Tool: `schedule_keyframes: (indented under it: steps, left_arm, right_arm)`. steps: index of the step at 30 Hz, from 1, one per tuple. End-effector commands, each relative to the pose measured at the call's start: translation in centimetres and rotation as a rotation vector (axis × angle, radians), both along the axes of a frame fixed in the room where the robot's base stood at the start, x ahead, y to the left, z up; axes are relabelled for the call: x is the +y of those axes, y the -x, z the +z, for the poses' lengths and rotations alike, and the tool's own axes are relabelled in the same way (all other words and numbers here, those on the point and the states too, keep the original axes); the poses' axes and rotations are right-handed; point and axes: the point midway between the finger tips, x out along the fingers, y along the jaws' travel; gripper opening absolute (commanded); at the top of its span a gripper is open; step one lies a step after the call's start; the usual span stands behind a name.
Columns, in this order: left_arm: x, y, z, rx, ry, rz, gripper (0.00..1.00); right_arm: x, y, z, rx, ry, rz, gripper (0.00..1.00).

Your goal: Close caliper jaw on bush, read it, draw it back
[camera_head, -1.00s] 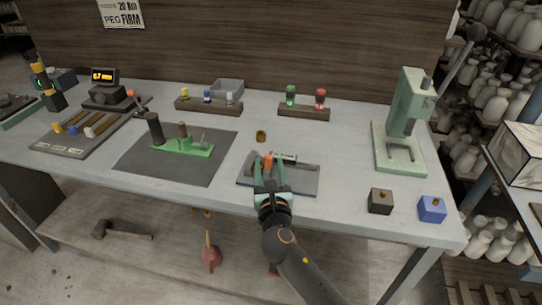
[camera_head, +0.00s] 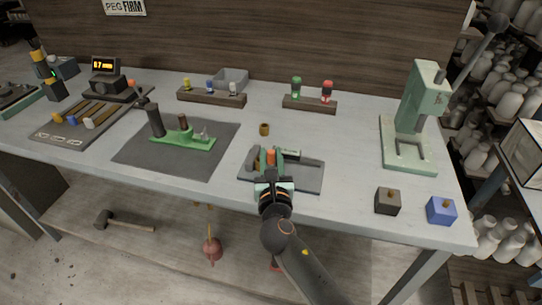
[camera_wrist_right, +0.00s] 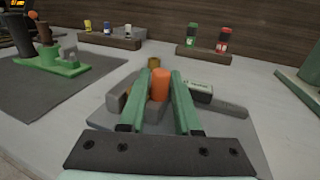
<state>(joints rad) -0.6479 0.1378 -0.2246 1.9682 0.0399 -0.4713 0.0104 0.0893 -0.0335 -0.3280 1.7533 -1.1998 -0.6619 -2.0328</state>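The caliper (camera_head: 307,170) lies in a dark grey tray-like base near the front edge of the bench, with a grey jaw block at its left and an upright orange knob (camera_head: 271,157). The knob also shows in the right wrist view (camera_wrist_right: 161,86). My right gripper (camera_head: 272,163) has its green fingers on either side of the knob, with a narrow gap seeming to remain, so it looks open around it. The brass bush (camera_head: 264,129) stands upright on the bench just behind the caliper, apart from it; it shows beyond the fingertips (camera_wrist_right: 154,62). My left gripper is not in view.
A display unit (camera_head: 105,68) with lit digits, too small to read surely, stands back left. A green fixture (camera_head: 185,139) on a dark mat is left of the caliper. A green press (camera_head: 412,115), black block (camera_head: 387,202) and blue block (camera_head: 441,211) are right.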

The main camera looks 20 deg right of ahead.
Motion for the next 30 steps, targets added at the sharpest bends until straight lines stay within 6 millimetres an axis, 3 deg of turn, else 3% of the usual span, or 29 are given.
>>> schedule_keyframes:
  steps: [1, 8, 30]
  left_arm:
    - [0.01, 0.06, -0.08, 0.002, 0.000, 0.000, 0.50]
    - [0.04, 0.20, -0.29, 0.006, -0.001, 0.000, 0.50]
    - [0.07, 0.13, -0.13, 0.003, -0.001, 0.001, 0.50]
  right_arm:
    - [0.00, -0.01, 0.00, 0.000, 0.000, 0.000, 0.25]
    - [-0.01, -0.01, 0.01, 0.000, 0.000, 0.000, 0.00]
    - [-0.05, -0.03, 0.04, -0.001, 0.000, -0.001, 0.00]
